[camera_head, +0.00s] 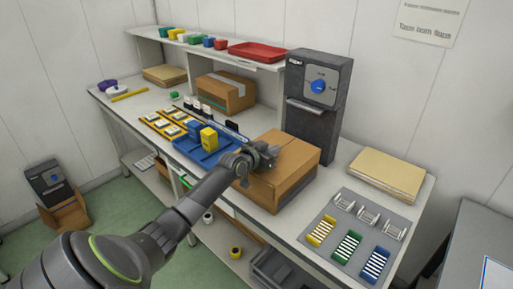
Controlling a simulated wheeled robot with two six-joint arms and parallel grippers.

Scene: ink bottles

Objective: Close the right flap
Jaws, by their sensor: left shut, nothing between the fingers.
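A brown cardboard box (285,186) stands at the front edge of the table, right of the blue tray. Its top looks mostly flat, with the right flap (298,157) lying about level with the rim. My left gripper (271,153) is shut and empty at the upper left part of the box top. It covers part of the top, so the left flap and the seam are hidden. I cannot tell whether the fingers touch the cardboard. My right gripper is not in view.
A blue tray (188,152) with blue and yellow bottles stands left of the box. A dark machine (317,120) with a blue dial stands behind it. A grey mat (385,232) with coloured racks lies to the right. A second box (224,92) stands under the shelf.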

